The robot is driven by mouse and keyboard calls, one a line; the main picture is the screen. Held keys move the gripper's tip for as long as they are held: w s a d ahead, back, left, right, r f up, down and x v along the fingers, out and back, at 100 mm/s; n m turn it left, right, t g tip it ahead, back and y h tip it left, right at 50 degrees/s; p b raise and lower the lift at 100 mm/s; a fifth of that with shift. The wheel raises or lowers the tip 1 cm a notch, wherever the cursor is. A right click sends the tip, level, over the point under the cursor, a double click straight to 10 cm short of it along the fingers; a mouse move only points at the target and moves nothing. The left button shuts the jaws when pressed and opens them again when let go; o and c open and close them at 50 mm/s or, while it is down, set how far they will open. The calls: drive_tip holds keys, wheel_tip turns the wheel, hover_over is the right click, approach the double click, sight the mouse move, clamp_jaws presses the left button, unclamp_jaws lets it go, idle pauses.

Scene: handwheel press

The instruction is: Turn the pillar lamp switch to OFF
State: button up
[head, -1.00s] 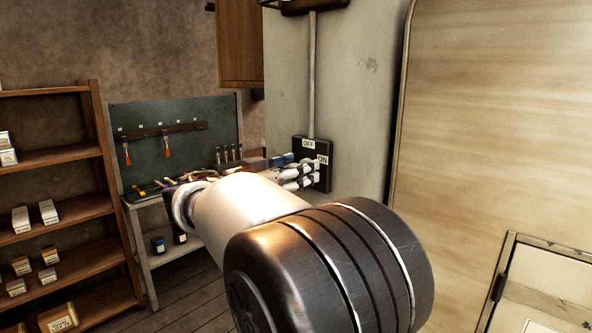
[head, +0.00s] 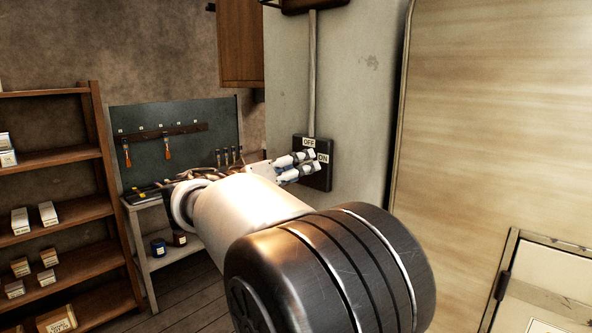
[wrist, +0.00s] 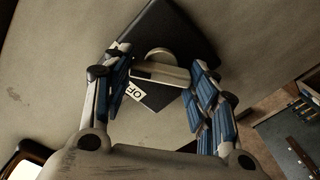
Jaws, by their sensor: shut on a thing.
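The pillar lamp switch is a black box (head: 325,180) on the grey pillar, with a white OFF label (head: 309,142) at its top and an ON label (head: 323,158) at its right. My gripper (head: 310,160) is in front of the box and hides its knob in the head view. The OFF label (wrist: 135,92) shows close to the left finger. I cannot tell which label the knob points to.
A conduit (head: 312,80) runs up the pillar (head: 360,90) from the box. A pale panel (head: 490,110) stands at the right. A workbench with a tool board (head: 180,115) and a wooden shelf (head: 60,160) with boxes are at the left.

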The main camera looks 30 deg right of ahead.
drive_tip(key=n+p, duration=0.4)
drive_tip(key=n, duration=0.7)
drive_tip(key=shift+w+f+p, duration=0.1)
drive_tip(key=shift+p, duration=0.3)
drive_tip(key=shift+n, duration=0.4)
drive_tip(key=o, duration=1.1)
drive_tip(key=shift+c, duration=0.2)
drive_tip(key=v, duration=1.2)
